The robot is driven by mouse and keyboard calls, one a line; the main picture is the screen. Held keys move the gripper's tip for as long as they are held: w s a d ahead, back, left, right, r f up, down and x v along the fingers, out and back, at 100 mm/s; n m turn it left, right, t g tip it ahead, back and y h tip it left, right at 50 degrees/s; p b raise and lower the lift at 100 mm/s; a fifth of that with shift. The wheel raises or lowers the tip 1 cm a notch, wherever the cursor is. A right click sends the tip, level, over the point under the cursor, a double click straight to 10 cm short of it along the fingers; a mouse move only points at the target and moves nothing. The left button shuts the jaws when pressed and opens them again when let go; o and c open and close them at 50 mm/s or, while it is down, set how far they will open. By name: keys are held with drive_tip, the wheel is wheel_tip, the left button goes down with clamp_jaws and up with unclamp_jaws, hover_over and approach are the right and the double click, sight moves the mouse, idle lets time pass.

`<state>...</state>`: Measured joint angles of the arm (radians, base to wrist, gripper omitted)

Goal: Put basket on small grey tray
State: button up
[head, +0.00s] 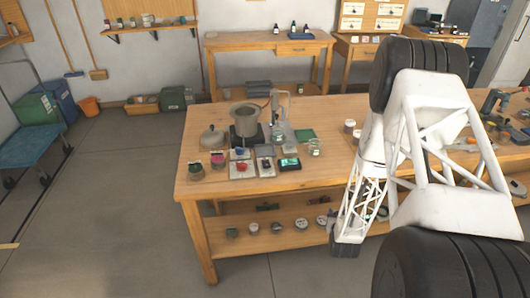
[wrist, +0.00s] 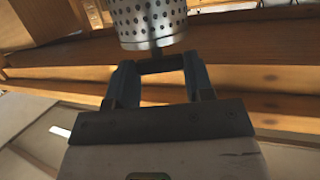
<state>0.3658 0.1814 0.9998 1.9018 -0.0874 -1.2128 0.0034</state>
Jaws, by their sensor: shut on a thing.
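The basket (wrist: 148,18) is a silver perforated metal cylinder at the top of the wrist view, cut off by the frame edge. A short stem under it meets my gripper (wrist: 160,64), which is shut on the basket there. In the head view my arm hangs down at the table's front edge; I cannot make out the gripper's fingers or the basket there. A small grey tray (head: 265,167) appears to lie on the table among several small items, well to the left of my arm.
A metal pot (head: 246,120) stands on the wooden table (head: 325,166) behind the small items. A green-screened device (head: 289,163) lies right of the tray. A lower shelf (head: 270,243) holds several round gauges. Wooden beams are close to the gripper in the wrist view.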

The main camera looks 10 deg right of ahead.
drive_tip(key=s+d+r+m+g+h, duration=0.1)
drive_tip(key=s+d+r+m+h, duration=0.2)
drive_tip(key=d+r, duration=1.55)
drive_tip(key=w+a+r+n+y, duration=0.3)
drive_tip(key=w+a+y, duration=0.1)
drive_tip(key=a, duration=0.3)
drive_tip(key=w+a+r+n+t+y, duration=0.1)
drive_tip(key=w+a+r+n+y, duration=0.15)
drive_tip(key=w+a, duration=0.3)
drive_tip(key=w+a+r+n+y, duration=0.3)
drive_tip(key=w+a+n+y, duration=0.1)
drive_tip(key=a, duration=0.3)
drive_tip(key=a+r+n+g+y, duration=0.2)
drive_tip(key=a+n+g+y, duration=0.6)
drive_tip(key=a, duration=1.4)
drive_tip(key=shift+w+n+g+y, duration=0.2)
drive_tip(key=shift+n+g+y, duration=0.1)
drive_tip(key=shift+n+y, duration=0.8)
drive_tip(key=shift+w+a, duration=0.1)
drive_tip(key=shift+w, duration=0.05)
drive_tip(key=w+f, duration=0.1)
drive_tip(key=w, duration=1.4)
drive_tip(key=shift+w+f, duration=0.25)
drive_tip(key=shift+w, duration=0.15)
